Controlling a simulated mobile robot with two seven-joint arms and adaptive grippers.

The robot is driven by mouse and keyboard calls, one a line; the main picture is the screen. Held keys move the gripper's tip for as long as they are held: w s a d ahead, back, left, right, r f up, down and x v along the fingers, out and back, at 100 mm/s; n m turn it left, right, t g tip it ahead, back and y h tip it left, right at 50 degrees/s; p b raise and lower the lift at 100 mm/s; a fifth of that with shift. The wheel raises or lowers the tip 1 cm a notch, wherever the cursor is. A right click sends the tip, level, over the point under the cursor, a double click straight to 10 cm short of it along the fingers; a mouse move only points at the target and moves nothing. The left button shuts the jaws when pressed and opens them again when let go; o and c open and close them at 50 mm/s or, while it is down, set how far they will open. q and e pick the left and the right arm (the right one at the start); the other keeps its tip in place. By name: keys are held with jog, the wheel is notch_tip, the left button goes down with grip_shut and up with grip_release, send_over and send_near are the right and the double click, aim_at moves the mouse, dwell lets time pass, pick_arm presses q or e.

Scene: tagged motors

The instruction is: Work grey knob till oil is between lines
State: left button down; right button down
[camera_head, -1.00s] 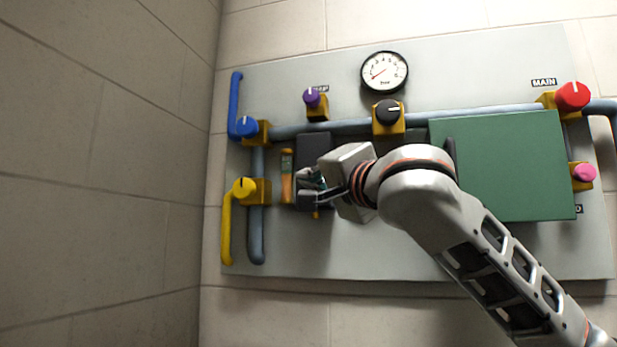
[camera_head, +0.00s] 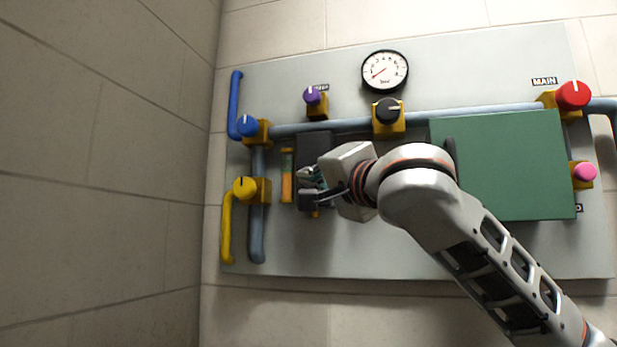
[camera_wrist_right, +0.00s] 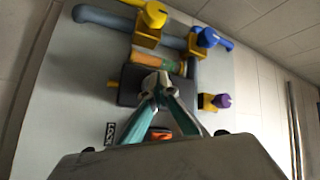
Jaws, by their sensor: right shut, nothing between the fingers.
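The oil sight tube (camera_head: 287,185) is upright on the panel, orange in its lower part and greenish above; its lines are too small to make out. It also shows in the right wrist view (camera_wrist_right: 160,65). My right gripper (camera_head: 308,188) is shut and empty, just right of the tube, in front of a dark box (camera_head: 313,145). In the right wrist view its fingertips (camera_wrist_right: 165,82) meet over this box (camera_wrist_right: 130,85). I cannot make out a grey knob there; the gripper may hide it. A black knob (camera_head: 388,111) sits below the dial. My left gripper is not in view.
Around the tube are a yellow knob (camera_head: 244,188), a blue knob (camera_head: 247,126) and a purple knob (camera_head: 312,95). A green cover (camera_head: 500,165), a red knob (camera_head: 572,95) and a pink knob (camera_head: 585,172) are at the right. A round dial (camera_head: 385,71) is above.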

jog(key=shift+s+a+f, duration=0.1)
jog(key=shift+s+a, duration=0.15)
jog(key=shift+s, duration=0.75)
jog(key=s, duration=0.1)
jog(key=s+a, duration=0.1)
jog(key=s, duration=0.1)
jog(key=s+b, duration=0.1)
jog(key=shift+s+a, duration=0.3)
jog(key=shift+s, duration=0.1)
dwell(0.5)
